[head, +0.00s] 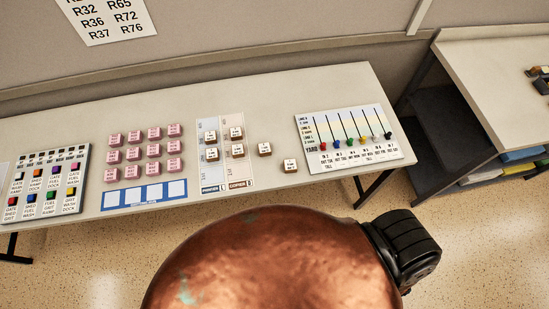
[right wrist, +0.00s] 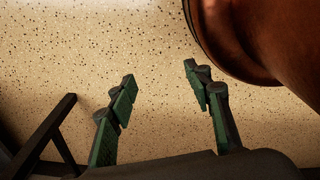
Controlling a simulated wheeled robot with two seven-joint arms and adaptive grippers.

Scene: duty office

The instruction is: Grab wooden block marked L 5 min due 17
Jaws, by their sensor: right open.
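Small wooden blocks with white labelled tops are on the long table. Two loose ones, an upper block (head: 264,149) and a lower block (head: 290,165), lie right of the printer and copier sheets. Several more stand on those sheets, such as one block (head: 212,155) on the printer sheet (head: 211,177) and another (head: 237,150) on the copier sheet (head: 237,174). The lettering is too small to tell which is L. My right gripper (right wrist: 160,84) is open and empty over the speckled floor, with no block between its fingers. My left gripper is not in view.
Pink blocks (head: 134,153) in rows stand left of the sheets, above a blue-and-white strip (head: 144,194). A yard slider board (head: 349,139) is at the table's right end. A colour-tile board (head: 46,182) is at left. A dark table leg (right wrist: 42,138) stands beside my right gripper.

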